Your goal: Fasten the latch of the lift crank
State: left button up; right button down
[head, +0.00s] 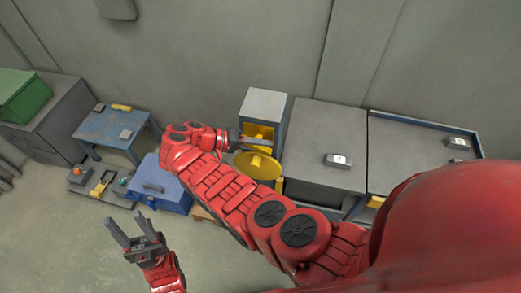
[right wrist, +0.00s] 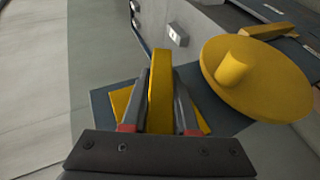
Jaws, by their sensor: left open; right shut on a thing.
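The lift crank shows as a yellow disc (head: 257,165) with a stub knob, at the front of a grey box-shaped housing (head: 265,103). In the right wrist view the crank disc (right wrist: 262,75) and its knob are at the upper right. My right gripper (head: 250,141) is at the housing, just above the disc. In the right wrist view its fingers are shut on an upright yellow bar (right wrist: 160,85), seemingly the latch. The bar stands apart from the disc; its lower end is hidden. My left gripper (head: 126,220) is open and empty, low over the floor.
Dark grey cabinets (head: 322,125) stand right of the housing, with small grey boxes (head: 338,160) on them. To the left are a blue table (head: 115,127), a blue case (head: 160,190), a low tray of parts and a green box (head: 20,93). Open floor lies below.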

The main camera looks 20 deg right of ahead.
jog(key=shift+w+r+n+g+h+b, duration=0.15)
jog(key=shift+h+b, duration=0.4)
jog(key=shift+b, duration=2.05)
jog(key=shift+n+g+h+b, duration=0.25)
jog(key=shift+h+b, duration=0.25)
jog(key=shift+b, duration=2.15)
jog(key=shift+w+r+n+g+h+b, duration=0.15)
jog(key=shift+h+b, duration=0.4)
jog(key=shift+b, duration=2.05)
jog(key=shift+s+b, duration=0.2)
jog(key=shift+b, duration=0.4)
jog(key=shift+s, duration=0.1)
jog(key=c, duration=1.1)
grip_release()
jog(key=shift+f, duration=0.1)
jog(key=shift+c, duration=0.2)
jog(key=o, duration=0.5)
jog(key=shift+s, duration=0.15)
jog(key=shift+c, duration=0.2)
